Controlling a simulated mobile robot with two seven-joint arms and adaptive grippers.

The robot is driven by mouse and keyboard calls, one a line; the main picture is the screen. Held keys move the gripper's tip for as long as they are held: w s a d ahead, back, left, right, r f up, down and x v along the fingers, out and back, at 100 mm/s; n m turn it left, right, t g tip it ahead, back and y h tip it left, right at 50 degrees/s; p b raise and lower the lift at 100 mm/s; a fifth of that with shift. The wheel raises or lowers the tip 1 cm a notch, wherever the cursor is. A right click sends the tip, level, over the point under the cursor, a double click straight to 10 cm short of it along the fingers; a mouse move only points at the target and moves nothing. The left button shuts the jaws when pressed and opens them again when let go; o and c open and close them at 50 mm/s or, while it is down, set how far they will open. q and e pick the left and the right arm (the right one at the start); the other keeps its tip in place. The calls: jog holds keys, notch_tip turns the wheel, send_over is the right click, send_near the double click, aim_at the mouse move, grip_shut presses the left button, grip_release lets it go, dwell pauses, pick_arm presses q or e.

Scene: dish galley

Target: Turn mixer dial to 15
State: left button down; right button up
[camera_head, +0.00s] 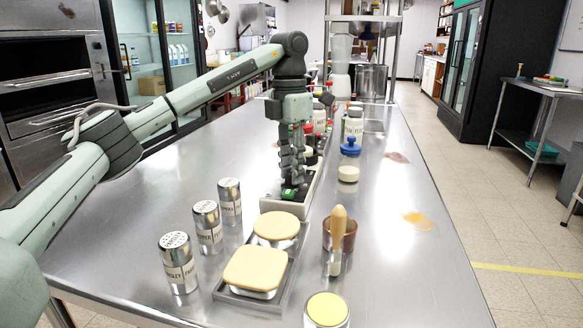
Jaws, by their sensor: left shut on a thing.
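My left gripper (291,192) points down over a long pale bin (270,203) on the steel table. It is shut on a small green thing (288,194), mostly hidden by the fingers, at the bin's near part. I cannot tell what this green thing is. No mixer dial can be made out; a tall pale appliance with a jar (340,50) stands far back, too small to read. My right gripper is not in view.
Several shakers (178,262) stand left of a dark tray (283,285) with cream-topped tins. A brown cup (348,235) with a wooden-handled brush and a blue-topped container (350,147) stand to the right. The table's right side is mostly clear, with stains.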

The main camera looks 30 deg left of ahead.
pick_arm(q)
jog(key=m, duration=0.4)
jog(key=shift+m, duration=0.3)
jog(key=m, duration=0.3)
jog(key=shift+m, duration=0.4)
jog(key=m, duration=0.3)
jog(key=shift+w+y, duration=0.1)
jog(key=shift+y, duration=0.2)
jog(key=shift+d+m, duration=0.1)
jog(key=shift+m, duration=2)
jog(key=c, duration=1.3)
grip_release()
jog(key=shift+o, duration=0.2)
